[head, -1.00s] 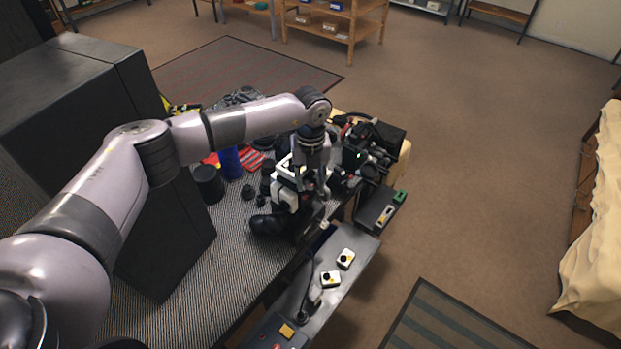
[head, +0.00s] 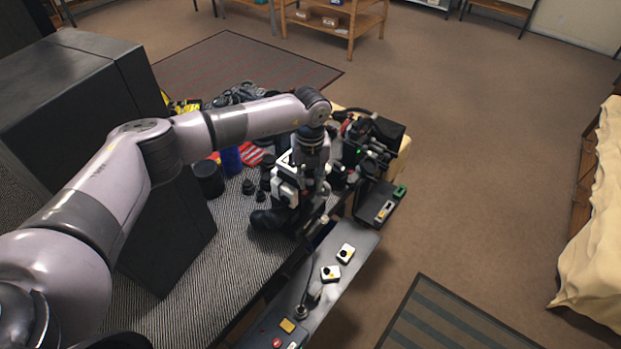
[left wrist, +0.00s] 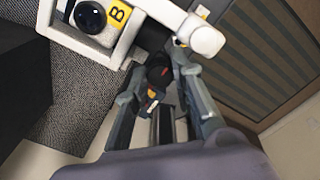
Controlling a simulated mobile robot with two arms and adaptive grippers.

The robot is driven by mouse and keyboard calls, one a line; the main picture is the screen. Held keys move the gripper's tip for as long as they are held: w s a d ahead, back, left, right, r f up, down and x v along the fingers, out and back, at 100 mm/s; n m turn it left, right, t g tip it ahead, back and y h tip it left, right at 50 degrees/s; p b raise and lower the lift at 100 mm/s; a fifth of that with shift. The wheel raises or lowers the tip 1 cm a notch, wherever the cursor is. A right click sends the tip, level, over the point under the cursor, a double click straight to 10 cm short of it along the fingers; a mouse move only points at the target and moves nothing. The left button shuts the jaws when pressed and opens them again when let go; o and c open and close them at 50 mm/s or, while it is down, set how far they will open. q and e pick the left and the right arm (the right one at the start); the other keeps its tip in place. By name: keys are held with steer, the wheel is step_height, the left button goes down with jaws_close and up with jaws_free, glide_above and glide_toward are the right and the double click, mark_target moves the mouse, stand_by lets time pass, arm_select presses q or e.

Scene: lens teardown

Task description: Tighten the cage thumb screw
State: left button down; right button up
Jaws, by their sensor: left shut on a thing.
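The white camera cage (head: 287,168) stands on the striped worktable, beside its front edge. In the left wrist view the cage (left wrist: 134,24) frames a dark round lens and a yellow label marked B. My left gripper (head: 315,192) reaches down at the cage's right side. In the left wrist view its two fingers (left wrist: 160,84) close around a dark round knob with a red mark (left wrist: 159,73), which looks like the cage thumb screw. The fingers hide part of the knob, so I cannot see how deep it sits. My right gripper is out of view.
A large dark cabinet (head: 75,115) stands on the left. Black cylinders (head: 208,179) and a blue one (head: 231,160) are behind the cage. A grey side shelf (head: 318,299) holds two small white boxes. Dark equipment (head: 372,150) stands to the right.

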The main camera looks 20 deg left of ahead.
arm_select(q)
steer(key=shift+w+f+m+b, duration=0.1)
steer(key=shift+m+b, duration=0.5)
steer(key=shift+b, duration=0.3)
steer(key=m+b, duration=0.8)
steer(key=b, duration=0.1)
steer(key=shift+m, duration=0.4)
steer(key=m+b, duration=0.3)
steer(key=m, duration=0.1)
steer(key=shift+b, duration=0.35)
steer(key=m+b, duration=0.1)
steer(key=m, duration=0.2)
steer(key=shift+r+b, duration=0.2)
steer(key=shift+b, duration=0.1)
steer(key=shift+m, duration=0.6)
steer(key=c, duration=1.7)
jaws_free()
